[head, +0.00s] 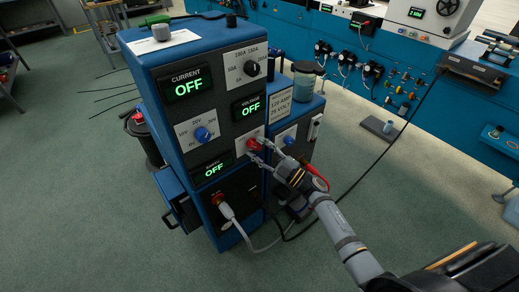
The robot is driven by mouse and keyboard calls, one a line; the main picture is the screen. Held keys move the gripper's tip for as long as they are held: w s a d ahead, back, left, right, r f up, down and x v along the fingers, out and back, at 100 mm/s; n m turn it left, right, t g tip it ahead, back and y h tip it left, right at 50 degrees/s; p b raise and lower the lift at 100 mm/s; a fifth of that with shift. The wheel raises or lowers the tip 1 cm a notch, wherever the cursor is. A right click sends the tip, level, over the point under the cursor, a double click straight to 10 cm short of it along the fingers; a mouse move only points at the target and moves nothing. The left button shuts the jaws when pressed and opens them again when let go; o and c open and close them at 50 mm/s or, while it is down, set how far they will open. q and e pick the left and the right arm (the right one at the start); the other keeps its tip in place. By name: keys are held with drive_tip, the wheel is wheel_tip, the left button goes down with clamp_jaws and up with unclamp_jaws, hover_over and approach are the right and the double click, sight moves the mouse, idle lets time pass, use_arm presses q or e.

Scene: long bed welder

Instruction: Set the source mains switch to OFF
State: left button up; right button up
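The blue welding source cabinet (222,222) stands left of centre with a dark front panel. A red rotary knob (253,145) on a pale plate sits mid-panel at the right; I take it as the mains switch, but its label is not readable. My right gripper (258,150) reaches in from the lower right, its two fingers spread apart at either side of the red knob. I cannot tell whether they touch it. The current display (188,84), voltage display (250,106) and lower display (213,170) all read OFF in green. My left gripper is out of view.
Other knobs are close by: a blue one (202,134) at left and a black one (252,69) above. A white plug with a cable (228,213) is below. A red-handled cable (317,175) hangs beside my gripper. Green floor (90,215) is free at left.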

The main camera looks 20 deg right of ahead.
drive_tip(key=v, duration=1.2)
drive_tip(key=shift+f, duration=0.1)
drive_tip(key=s+d+f+m+g+h+p, duration=0.1)
drive_tip(key=s+d+f+m+h+p, duration=0.2)
drive_tip(key=f, duration=0.5)
drive_tip(key=s+d+f+m+g+h+p, duration=0.1)
drive_tip(key=s+d+f+m+g+h, duration=0.15)
drive_tip(key=f+m+h, duration=0.35)
drive_tip(key=s+d+f+m+g+h+p, duration=0.1)
drive_tip(key=d+f+m+h+p, duration=0.2)
drive_tip(key=f, duration=0.6)
drive_tip(key=s+a+f+m+g+p, duration=0.1)
drive_tip(key=s+f+g, duration=0.2)
drive_tip(key=s, duration=0.7)
drive_tip(key=s+a+f+m+g+h+p, duration=0.1)
drive_tip(key=s+a+f+m+g, duration=0.1)
drive_tip(key=s+f+g, duration=0.2)
drive_tip(key=s+a+f+m+g+p, duration=0.1)
drive_tip(key=s+f+g, duration=0.3)
drive_tip(key=s, duration=1.4)
wheel_tip(320, 180, down, 5)
drive_tip(key=shift+a+r+m+p, duration=0.15)
drive_tip(key=shift+a+m+p, duration=0.15)
drive_tip(key=shift+a, duration=0.25)
